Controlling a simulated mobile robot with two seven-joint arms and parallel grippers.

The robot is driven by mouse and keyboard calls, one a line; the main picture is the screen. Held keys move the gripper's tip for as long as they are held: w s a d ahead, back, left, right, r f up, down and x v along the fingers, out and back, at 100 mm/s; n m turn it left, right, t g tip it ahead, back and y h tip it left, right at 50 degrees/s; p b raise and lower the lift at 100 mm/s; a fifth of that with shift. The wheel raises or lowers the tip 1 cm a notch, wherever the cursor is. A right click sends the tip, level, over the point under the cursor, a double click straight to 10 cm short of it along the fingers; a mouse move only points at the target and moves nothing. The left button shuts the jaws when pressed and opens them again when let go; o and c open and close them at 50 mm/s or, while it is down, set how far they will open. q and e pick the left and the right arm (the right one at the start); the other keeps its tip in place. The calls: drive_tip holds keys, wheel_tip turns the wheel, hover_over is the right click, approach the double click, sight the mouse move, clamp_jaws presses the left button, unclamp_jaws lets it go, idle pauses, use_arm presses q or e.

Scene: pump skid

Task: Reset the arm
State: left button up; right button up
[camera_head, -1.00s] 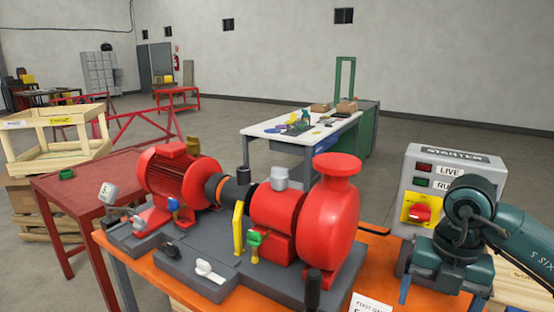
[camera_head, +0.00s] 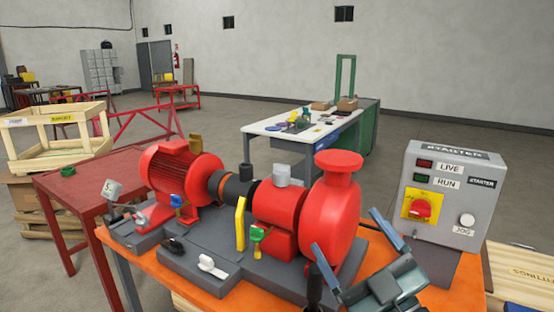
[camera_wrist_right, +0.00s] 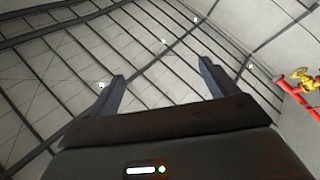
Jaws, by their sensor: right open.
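My right gripper (camera_head: 350,246) is at the lower right in the head view, in front of the starter box and beside the red pump. Its two blue-grey fingers stand wide apart and point upward, with nothing between them. In the right wrist view the open fingers (camera_wrist_right: 162,88) point at the ceiling, and the space between them is empty. My left gripper is not in view.
The red pump (camera_head: 331,215) and red motor (camera_head: 182,180) stand on a grey base on an orange bench. The grey starter box (camera_head: 449,195) with a red switch (camera_head: 422,208) stands right. A white table (camera_head: 300,131) is behind. Floor between tables is clear.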

drive_tip(key=s+d+f+m+g+h, duration=0.1)
drive_tip(key=d+f+m+g+h, duration=0.3)
drive_tip(key=f, duration=0.4)
drive_tip(key=s+d+f+m+g+h, duration=0.2)
drive_tip(key=d+f+m+h, duration=0.3)
drive_tip(key=f+h, duration=0.25)
drive_tip(key=s+f+g+y, duration=0.1)
drive_tip(key=s+f+g, duration=1)
drive_tip(key=s+f, duration=0.6)
drive_tip(key=w+a+f+t+y+b, duration=0.3)
drive_tip(key=w+a+f+t, duration=0.1)
drive_tip(key=a+f+t, duration=0.2)
drive_tip(key=shift+w+f+t+b, duration=0.4)
drive_tip(key=shift+f+t, duration=0.1)
drive_tip(key=shift+f, duration=0.75)
drive_tip(key=shift+y, duration=0.25)
